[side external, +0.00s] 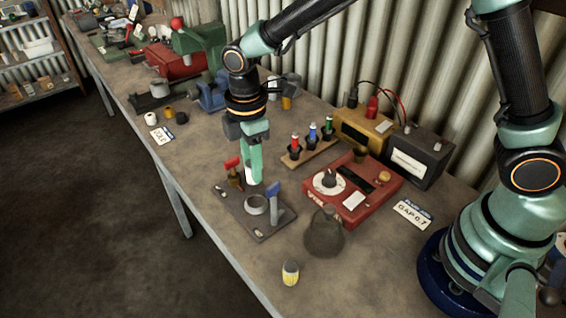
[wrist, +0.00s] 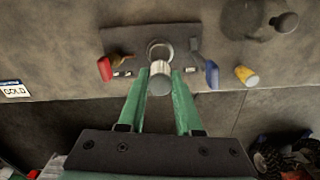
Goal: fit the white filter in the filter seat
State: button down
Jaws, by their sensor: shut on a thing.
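The white filter (side external: 249,174) is a short pale cylinder held between the fingers of my gripper (side external: 255,178). In the wrist view the filter (wrist: 159,86) shows end-on between the green fingers of my gripper (wrist: 160,76). The filter seat (side external: 256,205) is a grey ring on a dark base plate (side external: 243,221). In the wrist view the seat (wrist: 158,47) appears just beyond the filter. The filter is above the seat in the side view; the exact gap between them is hard to tell.
A red lever (side external: 232,163) and a blue lever (side external: 273,189) stand on the plate beside the seat. A yellow-and-white cylinder (side external: 290,273) stands near the bench edge.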

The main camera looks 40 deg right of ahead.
aim_at(254, 184)
jog(key=shift+f, duration=2.75)
jog(key=shift+f, duration=0.85)
dwell(0.4)
jog(key=shift+c, duration=0.6)
grip_release()
jog(key=shift+r, duration=3.55)
